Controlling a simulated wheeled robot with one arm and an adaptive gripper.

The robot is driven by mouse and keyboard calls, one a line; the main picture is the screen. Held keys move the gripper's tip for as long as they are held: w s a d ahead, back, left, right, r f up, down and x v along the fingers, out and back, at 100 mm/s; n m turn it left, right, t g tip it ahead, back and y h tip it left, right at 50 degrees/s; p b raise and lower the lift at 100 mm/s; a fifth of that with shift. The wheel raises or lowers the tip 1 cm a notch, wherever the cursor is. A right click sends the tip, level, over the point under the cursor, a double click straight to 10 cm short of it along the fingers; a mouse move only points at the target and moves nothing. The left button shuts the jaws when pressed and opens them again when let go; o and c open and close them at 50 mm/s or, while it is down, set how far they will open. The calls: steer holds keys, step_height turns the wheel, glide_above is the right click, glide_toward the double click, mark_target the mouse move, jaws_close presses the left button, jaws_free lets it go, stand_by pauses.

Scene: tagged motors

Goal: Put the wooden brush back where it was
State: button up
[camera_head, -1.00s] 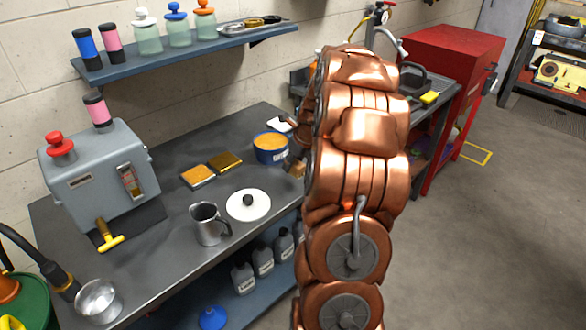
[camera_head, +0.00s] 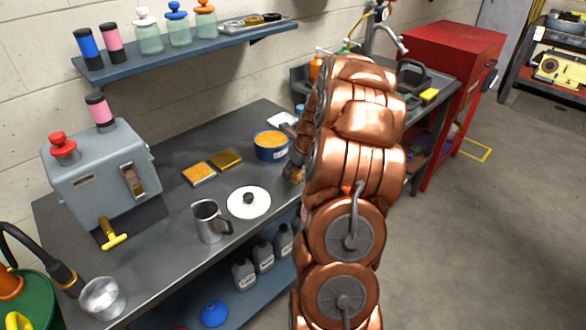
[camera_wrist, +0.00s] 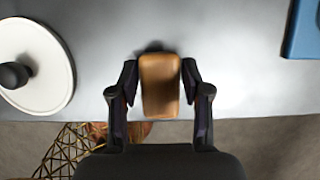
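The wooden brush shows as a brown block (camera_wrist: 160,85) between the two fingers of my gripper (camera_wrist: 160,78) in the wrist view. The fingers close against both of its sides. It is over the front edge strip of the grey workbench (camera_wrist: 225,70), with a dark shadow beside its far end. In the head view the brush (camera_head: 293,172) is a small brown piece at the left of my copper arm, near the bench's front edge. My arm hides most of the gripper there. Its height above the bench is hard to tell.
Left of the brush lie a white round lid (camera_head: 248,202) with a black knob and a metal jug (camera_head: 209,222). A blue object (camera_wrist: 304,30) is at right in the wrist view.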

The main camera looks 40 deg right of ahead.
steer(key=shift+o, duration=1)
